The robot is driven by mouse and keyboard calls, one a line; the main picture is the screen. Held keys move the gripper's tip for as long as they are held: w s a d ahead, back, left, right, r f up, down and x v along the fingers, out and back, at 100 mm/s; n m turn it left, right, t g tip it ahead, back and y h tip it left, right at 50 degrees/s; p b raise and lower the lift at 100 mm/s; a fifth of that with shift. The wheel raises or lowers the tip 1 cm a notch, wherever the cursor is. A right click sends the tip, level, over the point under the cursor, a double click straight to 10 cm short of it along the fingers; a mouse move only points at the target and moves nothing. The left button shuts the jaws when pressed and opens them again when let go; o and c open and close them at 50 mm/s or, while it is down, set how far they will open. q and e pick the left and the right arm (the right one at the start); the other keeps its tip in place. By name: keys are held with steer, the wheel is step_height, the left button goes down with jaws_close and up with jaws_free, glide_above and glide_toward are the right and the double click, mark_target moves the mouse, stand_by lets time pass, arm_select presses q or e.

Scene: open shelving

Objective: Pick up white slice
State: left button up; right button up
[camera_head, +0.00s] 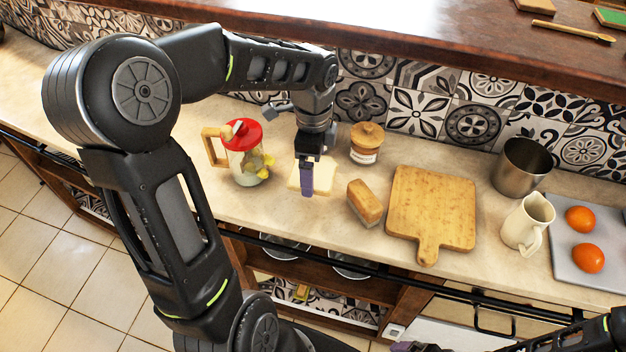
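The white slice (325,177) lies on the counter between the red-lidded pitcher and the brown loaf. My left gripper (307,181) reaches down over it with its purple fingers pointing at the counter, and covers the slice's middle. The fingers overlap one another in this view, so the gap between them is hidden. I cannot tell whether they touch the slice. My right gripper (408,347) shows only in part at the bottom edge, away from the slice, and its finger opening is not clear.
A pitcher (246,160) stands left of the slice and a lidded jar (366,143) behind right. The loaf (365,203) and cutting board (432,207) lie to the right. A metal cup (522,167), cream jug (528,222) and tray (603,225) with oranges stand further right. A wooden shelf (420,50) overhangs the back.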

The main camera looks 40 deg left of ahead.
arm_select(q)
steer(key=shift+r, duration=1.1)
